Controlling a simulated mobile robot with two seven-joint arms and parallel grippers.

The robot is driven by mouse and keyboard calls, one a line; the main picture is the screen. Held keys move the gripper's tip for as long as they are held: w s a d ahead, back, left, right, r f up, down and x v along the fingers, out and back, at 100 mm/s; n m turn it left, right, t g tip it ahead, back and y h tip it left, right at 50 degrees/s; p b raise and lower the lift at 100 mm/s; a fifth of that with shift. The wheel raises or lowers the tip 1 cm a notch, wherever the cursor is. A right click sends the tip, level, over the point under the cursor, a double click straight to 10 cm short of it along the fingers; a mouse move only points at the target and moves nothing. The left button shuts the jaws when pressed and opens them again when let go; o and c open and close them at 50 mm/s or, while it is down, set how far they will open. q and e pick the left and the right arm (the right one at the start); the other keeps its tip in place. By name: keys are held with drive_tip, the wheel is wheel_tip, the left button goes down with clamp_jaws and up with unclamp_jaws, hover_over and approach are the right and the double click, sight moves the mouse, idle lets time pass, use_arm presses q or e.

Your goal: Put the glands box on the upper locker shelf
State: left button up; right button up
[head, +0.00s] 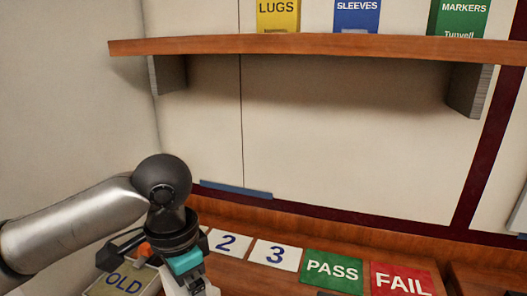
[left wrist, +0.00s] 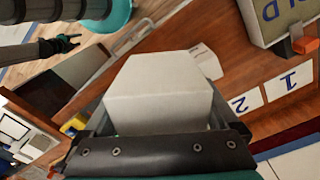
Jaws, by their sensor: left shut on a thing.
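My left gripper (head: 196,286) is low in the head view, at the bottom edge above the wooden bench. In the left wrist view it is shut on a plain pale box (left wrist: 160,92). No label shows on the faces in sight, so I cannot tell whether it is the glands box. In the head view the held box is mostly cut off by the bottom edge. A wooden shelf (head: 330,45) runs across the top; I cannot tell whether it is the upper locker shelf. My right gripper (left wrist: 64,44) shows small at the upper left of the wrist view.
The shelf carries yellow LUGS (head: 278,14), blue SLEEVES (head: 357,14) and green MARKERS (head: 459,16) boxes, with gaps between them.

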use_arm(q)
drive_tip(key=n, duration=0.1)
drive_tip(key=s+a+n, duration=0.1)
drive_tip(key=n, duration=0.1)
drive_tip(key=a+n, duration=0.1)
drive_tip(key=n, duration=0.1)
drive_tip(key=shift+s+f, duration=0.15)
drive_tip(key=shift+f, duration=0.2)
drive_tip(key=n, duration=0.1)
drive_tip(key=s+a+n, duration=0.1)
drive_tip(key=n, duration=0.2)
drive_tip(key=shift+s+a+f+n+b, duration=0.15)
drive_tip(key=shift+a+f+n+b, duration=0.15)
drive_tip(key=shift+n+b, duration=0.1)
